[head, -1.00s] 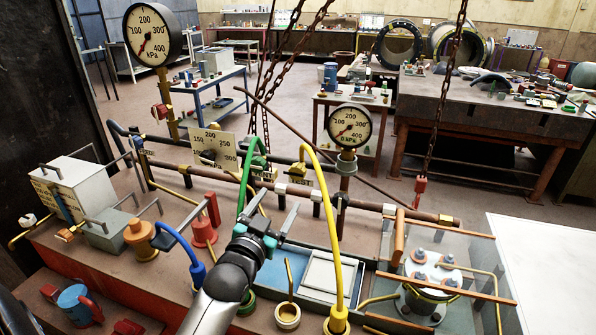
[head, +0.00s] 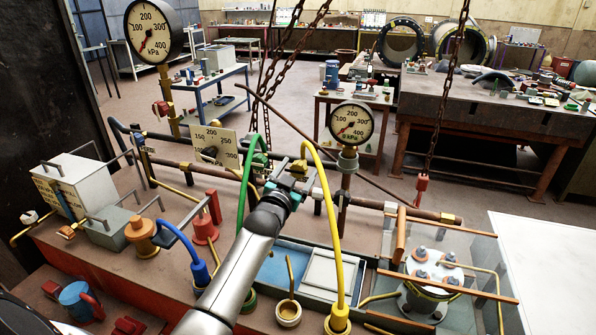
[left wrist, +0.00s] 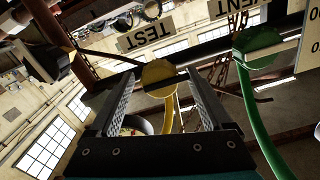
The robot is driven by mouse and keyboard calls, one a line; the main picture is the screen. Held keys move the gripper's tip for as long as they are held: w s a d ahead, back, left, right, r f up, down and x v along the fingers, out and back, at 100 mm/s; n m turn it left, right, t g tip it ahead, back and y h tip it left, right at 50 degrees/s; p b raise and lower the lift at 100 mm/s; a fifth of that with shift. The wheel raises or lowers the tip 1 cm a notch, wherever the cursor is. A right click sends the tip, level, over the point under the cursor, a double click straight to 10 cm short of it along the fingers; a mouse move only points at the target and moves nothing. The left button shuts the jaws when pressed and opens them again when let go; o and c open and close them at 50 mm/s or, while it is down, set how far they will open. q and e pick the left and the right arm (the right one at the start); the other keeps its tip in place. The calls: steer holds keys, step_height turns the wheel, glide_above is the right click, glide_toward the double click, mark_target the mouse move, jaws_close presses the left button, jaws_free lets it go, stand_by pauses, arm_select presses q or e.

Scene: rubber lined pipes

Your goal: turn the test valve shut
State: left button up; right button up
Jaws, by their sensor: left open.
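The test valve is a round yellow knob (left wrist: 160,76) with a dark bar across it, beside a label reading TEST (left wrist: 146,34). A yellow hose hangs from it. In the head view the yellow valve (head: 299,167) sits on the pipe run behind the bench, partly hidden by my gripper. My left gripper (head: 290,180) is open and reaches up to it. In the left wrist view the knob appears between the two fingertips, with a gap on each side. I cannot tell how deep it lies between them. My right gripper is not in view.
A green vent valve (left wrist: 258,47) with a green hose is close by. A dial gauge (head: 351,124) stands to the right on its post. A pale scale plate (head: 213,146) is to the left. A chain with a red end (head: 421,188) hangs at right.

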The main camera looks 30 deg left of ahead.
arm_select(q)
steer(key=shift+w, duration=0.15)
jaws_close()
stand_by(0.7)
